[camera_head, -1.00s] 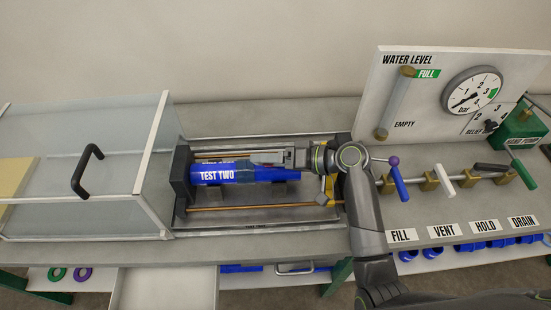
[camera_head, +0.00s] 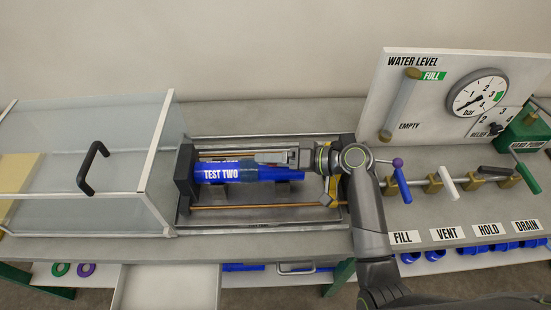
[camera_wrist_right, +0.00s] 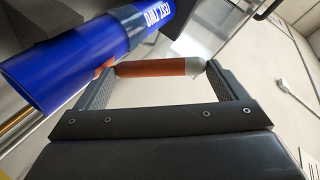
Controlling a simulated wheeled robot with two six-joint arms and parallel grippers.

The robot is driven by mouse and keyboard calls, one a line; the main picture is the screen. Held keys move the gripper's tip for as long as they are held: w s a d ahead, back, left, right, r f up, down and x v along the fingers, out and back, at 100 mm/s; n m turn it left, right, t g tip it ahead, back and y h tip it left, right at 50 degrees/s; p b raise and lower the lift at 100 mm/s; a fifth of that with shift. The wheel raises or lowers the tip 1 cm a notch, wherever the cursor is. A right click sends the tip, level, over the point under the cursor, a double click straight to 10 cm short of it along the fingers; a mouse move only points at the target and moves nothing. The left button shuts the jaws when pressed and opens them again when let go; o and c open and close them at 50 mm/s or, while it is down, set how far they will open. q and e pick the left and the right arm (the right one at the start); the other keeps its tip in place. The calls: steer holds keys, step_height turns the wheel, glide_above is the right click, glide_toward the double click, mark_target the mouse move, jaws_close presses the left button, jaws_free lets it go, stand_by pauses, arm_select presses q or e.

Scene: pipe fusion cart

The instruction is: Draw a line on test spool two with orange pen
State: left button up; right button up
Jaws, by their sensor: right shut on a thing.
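Test spool two is the blue pipe (camera_head: 212,174) labelled TEST TWO, lying level in the cart's clamp bed. It also shows at the upper left of the right wrist view (camera_wrist_right: 55,72), with a clearer blue band around it. My right gripper (camera_head: 268,157) is over the back side of the spool, right of the label. In the right wrist view, its fingers are shut on the orange pen (camera_wrist_right: 155,67), which has a grey end at right. The pen's other end is close to the spool; I cannot tell whether they touch. No drawn line is clear. My left gripper is out of view.
A clear guard with a black handle (camera_head: 92,168) stands left of the bed. Valve levers, including a blue one (camera_head: 402,185), are right of my arm. A gauge panel (camera_head: 430,100) stands at the back right. A pale tray (camera_head: 165,288) is at the front.

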step_height(320, 180, up, 7)
steer(key=p, duration=0.6)
stand_by(0.4)
stand_by(0.4)
